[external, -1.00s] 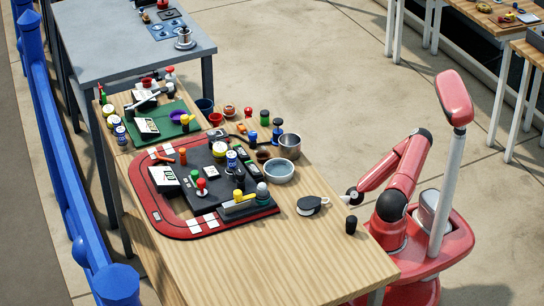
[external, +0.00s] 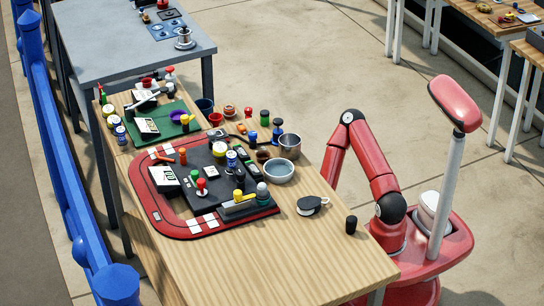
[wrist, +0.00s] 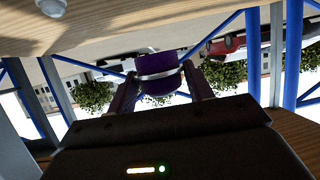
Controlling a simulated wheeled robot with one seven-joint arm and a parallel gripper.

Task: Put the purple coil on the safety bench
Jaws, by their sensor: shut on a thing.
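In the wrist view, the purple coil (wrist: 158,72), with a pale silver band around it, sits between the two fingers of my gripper (wrist: 160,84). The gripper is shut on it and holds it clear of any surface that I can see. In the external view, my arm bends at a raised elbow and its forearm runs down behind the wooden table's right edge. The gripper and coil are hidden there. I cannot tell which table is the safety bench.
A blue railing (external: 50,140) runs along the left. Open floor lies behind my arm.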

